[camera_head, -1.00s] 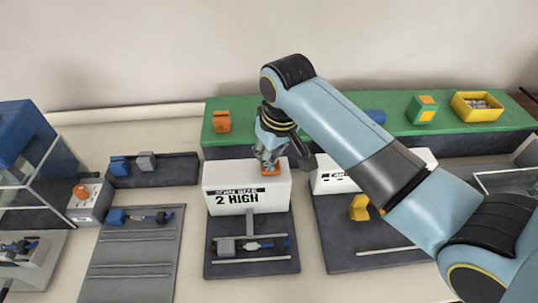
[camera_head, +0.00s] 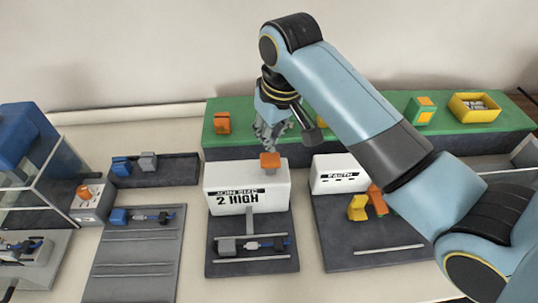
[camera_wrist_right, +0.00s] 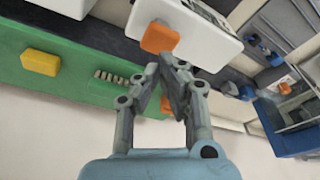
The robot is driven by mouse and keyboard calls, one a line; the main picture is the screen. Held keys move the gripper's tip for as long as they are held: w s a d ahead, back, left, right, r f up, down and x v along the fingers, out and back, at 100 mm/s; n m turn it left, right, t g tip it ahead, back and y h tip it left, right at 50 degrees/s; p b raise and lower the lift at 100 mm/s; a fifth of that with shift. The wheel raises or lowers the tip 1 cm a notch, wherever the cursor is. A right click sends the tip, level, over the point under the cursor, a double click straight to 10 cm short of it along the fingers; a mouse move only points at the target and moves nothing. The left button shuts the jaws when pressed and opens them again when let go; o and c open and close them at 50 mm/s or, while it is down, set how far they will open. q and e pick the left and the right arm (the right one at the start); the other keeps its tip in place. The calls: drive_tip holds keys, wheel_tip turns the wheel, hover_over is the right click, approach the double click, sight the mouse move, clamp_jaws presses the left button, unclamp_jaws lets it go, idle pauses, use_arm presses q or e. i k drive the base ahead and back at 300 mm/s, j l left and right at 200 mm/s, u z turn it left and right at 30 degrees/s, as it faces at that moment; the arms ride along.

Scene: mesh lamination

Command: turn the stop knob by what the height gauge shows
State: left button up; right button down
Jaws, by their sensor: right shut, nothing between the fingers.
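The height gauge is a white box (camera_head: 278,190) whose front display (camera_head: 237,198) reads "2 HIGH"; a line above it is too small to read fully. The orange stop knob (camera_head: 270,161) stands on top of the box. It also shows in the right wrist view (camera_wrist_right: 160,38), on the white top face. My right gripper (camera_head: 269,146) is just above the knob, clear of it. In the right wrist view its fingers (camera_wrist_right: 163,66) are closed together and empty, with the knob beyond the tips. My left gripper is not in view.
A dark plate with a blue and grey fixture (camera_head: 252,267) lies before the gauge. A second white box (camera_head: 338,176) stands to the right, with yellow and orange pieces before it. A green shelf (camera_head: 245,140) runs behind, bearing a yellow bin (camera_head: 460,112). A grey ribbed board (camera_head: 130,270) lies left.

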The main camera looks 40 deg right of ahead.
sight(83, 191)
drive_tip(key=k, duration=1)
